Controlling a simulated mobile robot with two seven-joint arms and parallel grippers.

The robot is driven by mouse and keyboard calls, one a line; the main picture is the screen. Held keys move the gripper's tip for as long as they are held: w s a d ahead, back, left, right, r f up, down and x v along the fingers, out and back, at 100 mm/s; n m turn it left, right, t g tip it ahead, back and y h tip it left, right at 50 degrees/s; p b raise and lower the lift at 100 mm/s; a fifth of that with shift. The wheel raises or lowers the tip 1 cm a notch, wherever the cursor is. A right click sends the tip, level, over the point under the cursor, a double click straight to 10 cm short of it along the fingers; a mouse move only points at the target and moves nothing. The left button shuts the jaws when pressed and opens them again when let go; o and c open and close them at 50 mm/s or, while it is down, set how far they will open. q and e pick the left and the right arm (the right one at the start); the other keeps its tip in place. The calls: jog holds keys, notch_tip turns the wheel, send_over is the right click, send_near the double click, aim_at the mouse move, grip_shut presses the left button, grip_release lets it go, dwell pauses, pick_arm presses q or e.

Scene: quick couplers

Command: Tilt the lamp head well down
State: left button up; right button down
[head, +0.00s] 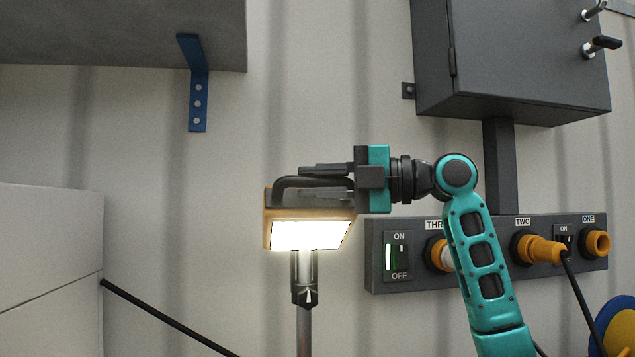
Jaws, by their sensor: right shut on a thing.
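The lamp head (308,236) is a yellow-edged box with a bright, lit face, on top of an upright grey pole (304,330) with a dark clamp. Its lit face shows toward me and slants downward. A dark bar handle (283,184) runs along its top. My right gripper (325,178) comes in from the right at the top of the lamp head and is shut on the handle. Its fingers partly hide the handle's right part. My left gripper is not in view.
A dark socket panel (375,284) with a switch, labels and yellow couplers is on the wall to the right. A grey cabinet (510,60) hangs above it. A blue bracket (197,90) holds a shelf at upper left. White boxes (50,260) stand at left, with a black cable (165,315) beside them.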

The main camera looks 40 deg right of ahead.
jog(key=c, duration=1.1)
grip_release()
jog(key=shift+o, duration=0.2)
jog(key=b+v, duration=0.1)
jog(key=v, duration=1.2)
jog(key=shift+a+f, duration=0.1)
